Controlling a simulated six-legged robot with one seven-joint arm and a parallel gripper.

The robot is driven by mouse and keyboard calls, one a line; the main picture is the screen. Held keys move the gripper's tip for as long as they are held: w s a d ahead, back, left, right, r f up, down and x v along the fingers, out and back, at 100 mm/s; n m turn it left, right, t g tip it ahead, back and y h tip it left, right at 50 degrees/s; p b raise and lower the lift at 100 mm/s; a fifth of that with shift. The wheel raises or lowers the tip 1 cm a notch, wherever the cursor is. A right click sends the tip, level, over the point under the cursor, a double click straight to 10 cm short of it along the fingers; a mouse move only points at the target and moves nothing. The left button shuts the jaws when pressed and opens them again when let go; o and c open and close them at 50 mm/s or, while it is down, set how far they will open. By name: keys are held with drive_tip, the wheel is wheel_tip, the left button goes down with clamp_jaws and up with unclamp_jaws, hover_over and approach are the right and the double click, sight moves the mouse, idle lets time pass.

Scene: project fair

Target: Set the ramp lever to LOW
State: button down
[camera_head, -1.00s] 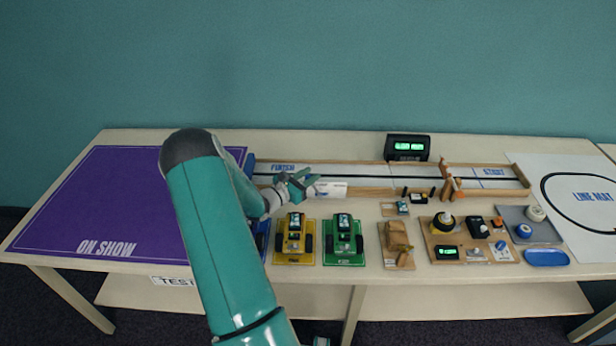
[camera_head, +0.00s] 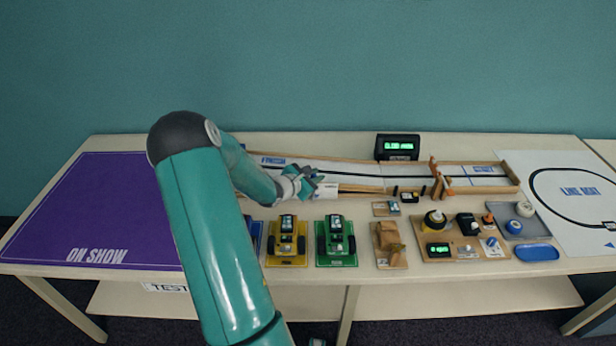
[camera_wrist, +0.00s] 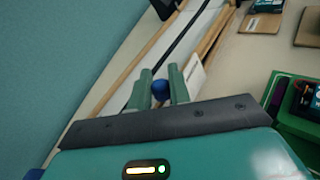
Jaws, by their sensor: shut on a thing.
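The ramp track (camera_head: 420,177) is a long wooden-edged lane with a black line, marked FINISH at its left and START at its right. My gripper (camera_head: 312,182) is at the track's front edge near FINISH, above a white label plate (camera_head: 328,191). In the wrist view my gripper (camera_wrist: 160,88) has its two green fingers closed around a blue ball knob (camera_wrist: 160,89), apparently the lever's. The lever's stem and any LOW mark are hidden or too small to read. The white plate (camera_wrist: 191,77) is just right of the fingers.
A yellow kit (camera_head: 287,243) and a green kit (camera_head: 336,243) stand in front of the track. A wooden gate (camera_head: 440,183) and black display (camera_head: 397,147) are farther right. A purple ON SHOW mat (camera_head: 100,210) fills the left; a board of parts (camera_head: 465,252) is right.

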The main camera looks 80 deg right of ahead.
drive_tip(key=shift+s, duration=0.1)
drive_tip(key=c, duration=1.4)
unclamp_jaws()
drive_tip(key=shift+o, duration=0.2)
drive_tip(key=v, duration=1.3)
drive_tip(key=shift+w+a, duration=0.25)
drive_tip(key=shift+a, duration=0.05)
drive_tip(key=shift+r, duration=0.1)
